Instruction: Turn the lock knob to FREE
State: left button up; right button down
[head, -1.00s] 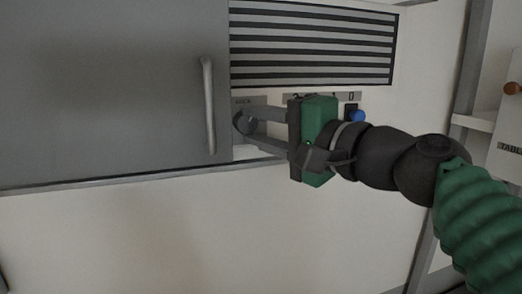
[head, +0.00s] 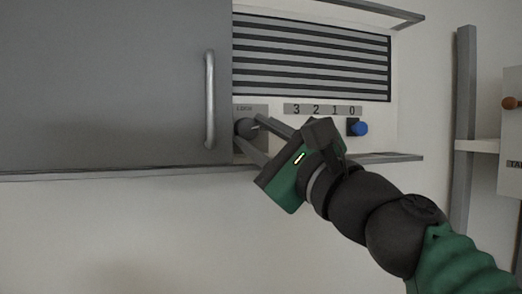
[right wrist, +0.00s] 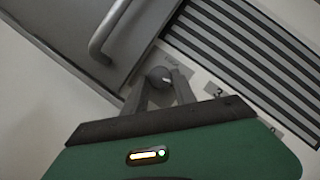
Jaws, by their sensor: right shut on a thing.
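The lock knob (head: 244,127) is a dark round knob on a grey plate, just right of the grey door. A small label above it is too small to read fully. My right gripper (head: 252,135) is shut on the knob, its fingers on either side and its body tilted down to the right. In the right wrist view, the knob (right wrist: 159,75) sits between the fingertips of the gripper (right wrist: 157,84), and a pale mark shows on its face. My left gripper is not in view.
The grey door (head: 110,85) has a vertical handle (head: 210,100) close to the knob. A slatted vent (head: 312,57) is above. An orange knob (head: 509,103) is at far right.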

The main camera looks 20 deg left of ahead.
jog(key=shift+f+m+t+b, duration=0.1)
jog(key=shift+m+t+b, duration=0.2)
jog(key=shift+m, duration=0.3)
jog(key=shift+r, duration=0.2)
jog(key=c, duration=1.3)
grip_release()
jog(key=shift+o, duration=1.1)
jog(key=shift+a, duration=0.1)
jog(key=shift+o, duration=0.3)
jog(key=shift+w+a+f, duration=0.1)
jog(key=shift+w+a, duration=0.05)
jog(key=shift+a, duration=0.1)
jog(key=shift+d, duration=0.1)
